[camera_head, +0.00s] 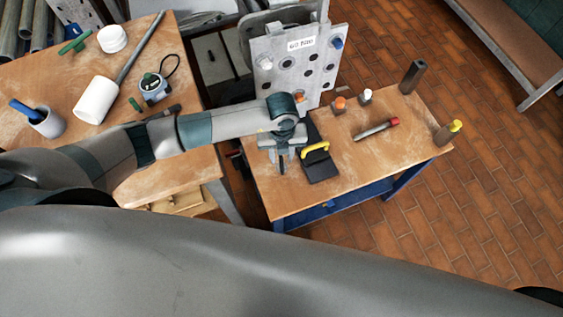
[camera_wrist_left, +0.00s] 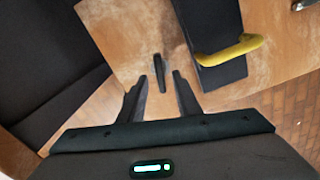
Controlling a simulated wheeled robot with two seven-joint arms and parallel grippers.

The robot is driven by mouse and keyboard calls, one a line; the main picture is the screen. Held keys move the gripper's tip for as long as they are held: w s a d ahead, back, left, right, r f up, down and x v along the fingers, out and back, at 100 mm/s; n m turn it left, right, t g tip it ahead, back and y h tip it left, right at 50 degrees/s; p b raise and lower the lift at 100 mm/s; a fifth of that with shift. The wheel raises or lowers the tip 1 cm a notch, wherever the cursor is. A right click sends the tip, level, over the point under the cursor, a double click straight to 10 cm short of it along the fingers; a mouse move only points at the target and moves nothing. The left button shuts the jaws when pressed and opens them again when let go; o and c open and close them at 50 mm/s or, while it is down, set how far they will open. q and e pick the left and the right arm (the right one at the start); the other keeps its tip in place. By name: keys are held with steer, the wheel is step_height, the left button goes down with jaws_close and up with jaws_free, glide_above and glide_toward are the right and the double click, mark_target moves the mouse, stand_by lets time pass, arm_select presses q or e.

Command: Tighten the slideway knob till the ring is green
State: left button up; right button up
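My left gripper (camera_head: 283,165) is over the left side of the small workbench, pointing down. In the left wrist view its two fingers (camera_wrist_left: 160,78) are apart. A small slim dark piece (camera_wrist_left: 160,72) shows on or above the wood, in line with the gap; I cannot tell if it is the slideway knob. A black block with a yellow handle (camera_wrist_left: 232,50) is right of the fingers, apart from them; it also shows in the head view (camera_head: 322,172). I can make out no coloured ring. My right gripper is not in view.
A grey plate with holes (camera_head: 275,65) stands behind the workbench (camera_head: 350,180). The bench holds a red-tipped rod (camera_head: 375,130), an orange-topped piece (camera_head: 339,103), a dark post (camera_head: 412,77) and a yellow-topped post (camera_head: 448,133). A cluttered table (camera_head: 60,80) is at left.

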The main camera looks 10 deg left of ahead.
mark_target(282, 161)
arm_select(q)
steer(key=shift+f+b, duration=2.05)
steer(key=shift+f, duration=0.75)
steer(key=shift+c, duration=0.4)
steer(key=shift+w+r, duration=0.1)
steer(key=shift+r, duration=0.05)
jaws_close()
steer(key=shift+m, duration=0.3)
